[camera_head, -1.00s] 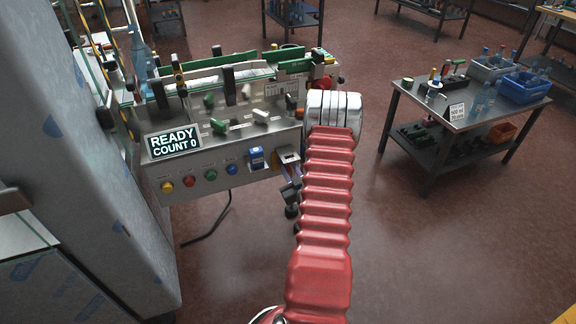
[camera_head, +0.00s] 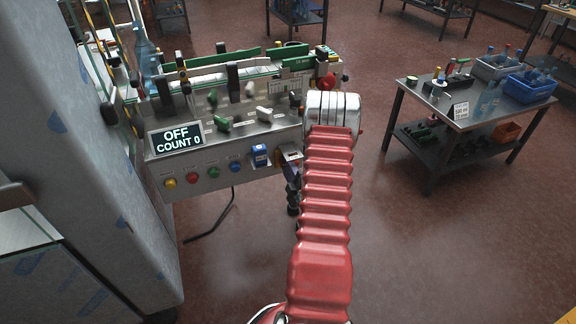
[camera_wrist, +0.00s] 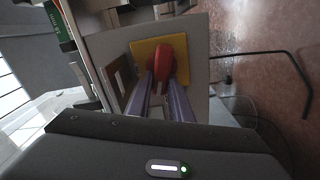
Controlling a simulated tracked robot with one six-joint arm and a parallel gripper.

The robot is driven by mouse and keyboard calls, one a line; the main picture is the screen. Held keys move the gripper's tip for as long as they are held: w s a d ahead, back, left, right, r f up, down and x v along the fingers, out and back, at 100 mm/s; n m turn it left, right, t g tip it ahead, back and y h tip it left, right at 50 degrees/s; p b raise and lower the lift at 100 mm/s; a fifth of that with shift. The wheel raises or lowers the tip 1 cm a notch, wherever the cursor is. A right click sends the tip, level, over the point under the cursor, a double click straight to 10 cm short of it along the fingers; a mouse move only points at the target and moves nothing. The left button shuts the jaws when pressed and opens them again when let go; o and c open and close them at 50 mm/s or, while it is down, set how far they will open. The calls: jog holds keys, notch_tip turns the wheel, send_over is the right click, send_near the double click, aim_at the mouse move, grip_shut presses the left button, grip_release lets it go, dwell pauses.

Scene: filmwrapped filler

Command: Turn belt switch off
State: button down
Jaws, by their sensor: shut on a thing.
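A red switch handle (camera_wrist: 171,58) sits on a yellow plate (camera_wrist: 143,50) in the wrist view. My gripper (camera_wrist: 162,88) has its two purple-grey fingers at the handle, shut on it. In the head view, the yellow plate (camera_head: 292,154) shows at the lower right of the machine's front panel, and my arm and gripper partly hide it. The handle itself cannot be made out there. The machine's display (camera_head: 176,138) reads "OFF" and "COUNT 0". No label for the switch can be read.
A row of yellow, red, green and blue buttons (camera_head: 213,171) and a blue switch (camera_head: 260,154) lie left of the plate. A red knob (camera_head: 329,81) is at the upper right. A table (camera_head: 432,103) with bins stands right, with open floor between.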

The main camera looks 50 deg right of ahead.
jog(key=shift+w+a+f+n, duration=0.1)
jog(key=shift+a+f+n, duration=0.1)
jog(key=shift+n, duration=0.75)
jog(key=shift+a+f+n, duration=0.1)
jog(key=shift+f+n, duration=0.1)
jog(key=shift+n, duration=0.75)
jog(key=c, duration=1.6)
grip_release()
jog(key=shift+d, duration=0.15)
jog(key=v, duration=1.4)
jog(key=shift+d, duration=0.1)
jog(key=shift+f, duration=0.1)
